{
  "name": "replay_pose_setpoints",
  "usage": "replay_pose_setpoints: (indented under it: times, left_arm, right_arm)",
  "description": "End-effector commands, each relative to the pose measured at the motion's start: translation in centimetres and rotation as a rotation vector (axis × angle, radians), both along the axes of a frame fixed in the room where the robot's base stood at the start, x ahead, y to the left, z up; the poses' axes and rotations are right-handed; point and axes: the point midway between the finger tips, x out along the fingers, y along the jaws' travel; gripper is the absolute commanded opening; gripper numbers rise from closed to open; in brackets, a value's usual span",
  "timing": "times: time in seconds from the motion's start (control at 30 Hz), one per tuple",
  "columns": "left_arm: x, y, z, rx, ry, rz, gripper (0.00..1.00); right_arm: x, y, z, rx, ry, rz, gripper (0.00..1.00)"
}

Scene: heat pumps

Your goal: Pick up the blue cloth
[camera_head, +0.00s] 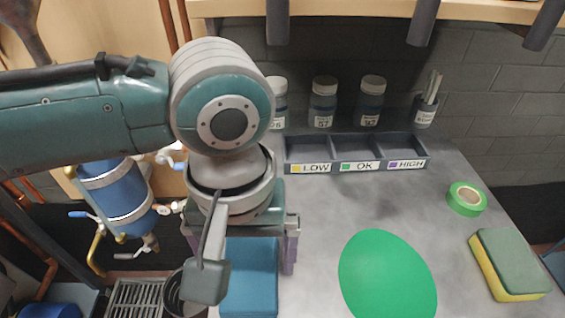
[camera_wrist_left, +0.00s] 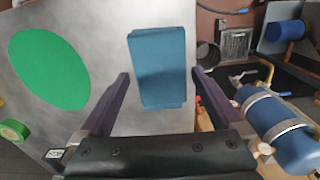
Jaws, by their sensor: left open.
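The blue cloth (camera_head: 249,275) is a folded rectangle lying flat on the grey worktop near its left edge. In the left wrist view the cloth (camera_wrist_left: 158,68) shows ahead of and between my two fingers. My left gripper (camera_wrist_left: 152,95) is open and empty, with its purple-grey fingers apart. In the head view the left gripper (camera_head: 240,240) hangs over the far end of the cloth, and my wrist hides part of it. I cannot tell how far above the cloth the fingertips are. My right gripper is not in view.
A green disc (camera_head: 388,275) lies right of the cloth. A sponge (camera_head: 508,264) and green tape roll (camera_head: 466,198) lie farther right. A LOW/OK/HIGH tray (camera_head: 357,168) and several jars (camera_head: 323,102) stand at the back. A blue cylinder (camera_head: 122,195) with pipes stands left of the worktop.

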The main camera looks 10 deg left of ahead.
Motion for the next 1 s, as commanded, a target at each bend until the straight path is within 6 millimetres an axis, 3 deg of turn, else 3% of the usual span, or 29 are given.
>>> replay_pose_setpoints:
  times: [0.1,0.33,0.9,1.0]
  left_arm:
    - [-0.01,0.03,-0.97,0.000,-0.001,0.000,1.00]
    - [0.00,0.02,-0.96,0.000,-0.001,-0.001,0.99]
    - [0.00,0.02,-0.93,0.000,-0.001,0.000,0.35]
    - [0.00,0.02,-0.92,0.000,-0.001,0.000,0.29]
  right_arm:
    - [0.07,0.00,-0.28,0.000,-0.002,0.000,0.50]
    - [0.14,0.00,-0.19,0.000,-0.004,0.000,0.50]
    - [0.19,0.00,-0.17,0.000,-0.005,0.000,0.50]
    - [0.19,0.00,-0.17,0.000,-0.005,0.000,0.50]
